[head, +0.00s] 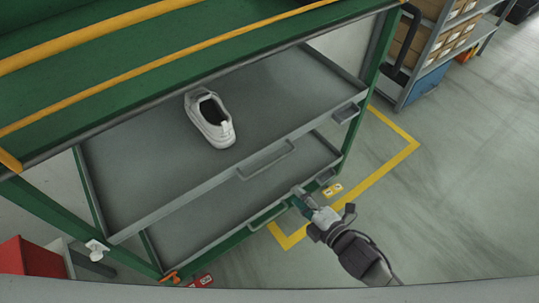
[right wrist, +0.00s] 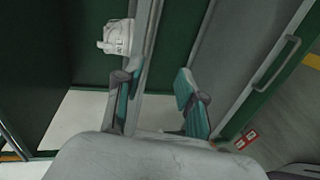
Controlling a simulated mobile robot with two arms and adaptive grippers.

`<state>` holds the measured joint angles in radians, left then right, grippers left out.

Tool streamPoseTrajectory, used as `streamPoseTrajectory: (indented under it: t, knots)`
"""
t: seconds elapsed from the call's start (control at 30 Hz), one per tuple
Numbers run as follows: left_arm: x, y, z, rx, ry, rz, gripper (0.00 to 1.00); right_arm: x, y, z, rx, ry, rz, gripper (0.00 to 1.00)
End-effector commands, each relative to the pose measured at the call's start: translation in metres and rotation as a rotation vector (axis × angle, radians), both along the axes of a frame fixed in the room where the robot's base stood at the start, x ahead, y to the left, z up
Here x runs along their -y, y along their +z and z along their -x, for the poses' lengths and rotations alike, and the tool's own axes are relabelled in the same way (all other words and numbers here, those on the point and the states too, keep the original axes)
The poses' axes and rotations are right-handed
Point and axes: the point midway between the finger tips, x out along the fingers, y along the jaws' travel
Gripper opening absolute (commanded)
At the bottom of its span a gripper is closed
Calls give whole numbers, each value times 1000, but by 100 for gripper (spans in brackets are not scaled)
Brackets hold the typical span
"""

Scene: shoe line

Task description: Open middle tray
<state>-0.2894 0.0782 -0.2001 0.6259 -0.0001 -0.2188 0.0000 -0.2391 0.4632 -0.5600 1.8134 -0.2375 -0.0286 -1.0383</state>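A green rack holds a grey upper tray (head: 150,165) with a white shoe (head: 211,118) lying in it, and a second grey tray (head: 205,215) below. I cannot tell which one counts as the middle tray. The upper tray has a bar handle (head: 267,161) on its front and sticks out over the lower tray. The lower tray has a similar handle (head: 268,216). My right gripper (head: 299,197) is at the lower tray's front edge, right of that handle. In the right wrist view my right gripper (right wrist: 159,78) is open, its fingers apart; contact is unclear. My left gripper is not in view.
A green top shelf with yellow rails (head: 150,50) overhangs the trays. A green post (head: 375,75) stands at the rack's right. Shelves with boxes (head: 440,40) stand at the upper right. A red box (head: 30,258) is at lower left. The floor at right is clear.

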Motion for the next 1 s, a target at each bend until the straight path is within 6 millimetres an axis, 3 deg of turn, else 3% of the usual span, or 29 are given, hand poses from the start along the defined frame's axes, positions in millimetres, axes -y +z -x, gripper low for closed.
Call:
streamPoseTrajectory:
  t: [0.07,0.17,0.4,0.7,1.0]
  knots:
    - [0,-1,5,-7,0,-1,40,-6,13,1,43,28,12,39]
    - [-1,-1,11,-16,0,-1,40,-12,16,-3,58,34,17,39]
    - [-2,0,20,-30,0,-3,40,-35,8,-37,57,32,15,39]
    - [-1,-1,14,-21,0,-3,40,-70,-5,-85,53,31,14,39]
    - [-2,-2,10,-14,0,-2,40,-86,-11,-106,53,31,14,39]
